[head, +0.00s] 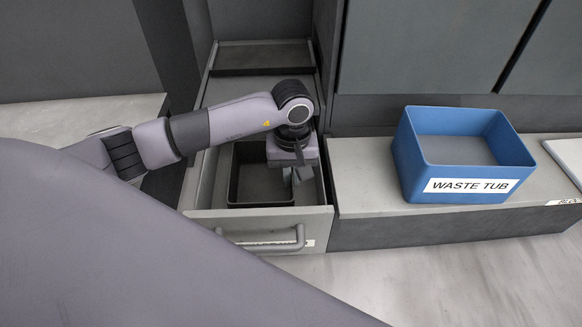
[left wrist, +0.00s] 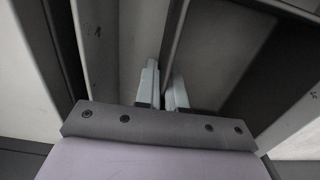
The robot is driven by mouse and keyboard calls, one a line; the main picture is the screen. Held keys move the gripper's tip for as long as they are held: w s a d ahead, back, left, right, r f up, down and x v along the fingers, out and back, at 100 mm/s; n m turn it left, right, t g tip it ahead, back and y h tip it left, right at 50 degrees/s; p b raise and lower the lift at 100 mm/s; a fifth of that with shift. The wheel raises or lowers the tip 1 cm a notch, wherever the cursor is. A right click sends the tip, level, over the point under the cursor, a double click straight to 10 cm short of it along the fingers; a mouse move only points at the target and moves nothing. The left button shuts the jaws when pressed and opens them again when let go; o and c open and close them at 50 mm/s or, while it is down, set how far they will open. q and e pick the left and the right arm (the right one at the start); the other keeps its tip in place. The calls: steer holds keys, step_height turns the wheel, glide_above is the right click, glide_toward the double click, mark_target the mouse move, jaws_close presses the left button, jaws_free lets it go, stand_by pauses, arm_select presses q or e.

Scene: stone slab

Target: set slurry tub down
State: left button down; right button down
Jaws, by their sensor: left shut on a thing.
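The dark slurry tub (head: 252,182) sits inside an open grey drawer (head: 312,222) in the head view, and its open top faces up. My left gripper (head: 293,178) points down at the tub's right side and is shut on its wall. The gripper and wrist hide part of that side. In the left wrist view, the two pale fingers (left wrist: 163,92) stand on either side of the thin tub wall (left wrist: 174,45). I cannot tell whether the tub rests on the drawer floor. My right gripper is not in view.
A blue tub labelled WASTE TUB (head: 465,160) stands on the grey ledge (head: 365,180) right of the drawer. The drawer front carries a bar handle (head: 265,243). Ledge between drawer and blue tub is bare. A pale flat object (head: 568,155) lies at the far right.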

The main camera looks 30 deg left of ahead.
arm_select(q)
steer(key=shift+w+a, duration=0.35)
steer(key=shift+w, duration=0.25)
steer(key=shift+w+a, duration=0.3)
steer(key=shift+w, duration=0.25)
steer(key=shift+w+a+f, duration=0.1)
steer(key=shift+w+f, duration=0.05)
steer(key=shift+f, duration=0.4)
steer(key=shift+f+b, duration=0.1)
steer(key=shift+b, duration=0.2)
steer(key=c, duration=1.2)
jaws_free()
steer(key=shift+f, duration=0.1)
steer(key=shift+c, duration=0.2)
